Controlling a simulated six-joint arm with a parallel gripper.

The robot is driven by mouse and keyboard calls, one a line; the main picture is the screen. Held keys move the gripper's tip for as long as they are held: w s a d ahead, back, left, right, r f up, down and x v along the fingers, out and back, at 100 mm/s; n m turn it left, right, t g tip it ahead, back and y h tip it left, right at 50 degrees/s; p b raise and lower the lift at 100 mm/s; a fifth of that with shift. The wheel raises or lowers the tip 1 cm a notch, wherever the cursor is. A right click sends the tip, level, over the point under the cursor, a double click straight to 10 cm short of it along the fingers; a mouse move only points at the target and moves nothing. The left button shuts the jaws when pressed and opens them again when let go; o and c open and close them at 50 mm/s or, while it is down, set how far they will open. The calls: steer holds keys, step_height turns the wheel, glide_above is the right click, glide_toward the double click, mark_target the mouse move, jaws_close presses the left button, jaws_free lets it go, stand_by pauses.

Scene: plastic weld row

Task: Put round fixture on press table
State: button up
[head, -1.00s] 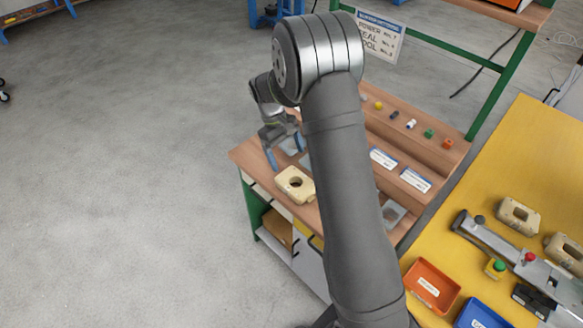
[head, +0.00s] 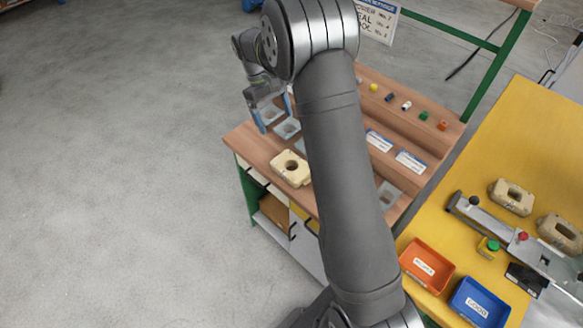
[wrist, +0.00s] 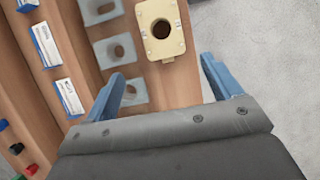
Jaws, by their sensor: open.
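The round fixture is a cream block with a round hole (head: 290,168), lying flat on the wooden bench near its front edge. In the wrist view it (wrist: 174,48) lies ahead, between the lines of my fingers. My gripper (head: 275,113) is open and empty above the bench's far left corner, apart from the fixture. Both blue fingers of my gripper (wrist: 163,72) show in the wrist view, spread wide. The press table is the yellow table (head: 520,135) at the right. It carries a grey press with a lever (head: 482,217) and two other cream fixtures (head: 513,197) (head: 560,234).
Several grey plates with holes (wrist: 116,50) lie on the bench beside the fixture. Label cards (head: 411,161) and small coloured pieces (head: 424,116) line the shelf steps behind. An orange tray (head: 426,264) and a blue tray (head: 480,303) stand at the press table's near edge.

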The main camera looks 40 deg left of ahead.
mark_target(290, 162)
steer(key=x, duration=1.7)
steer(key=c, duration=0.9)
steer(key=shift+r, duration=0.1)
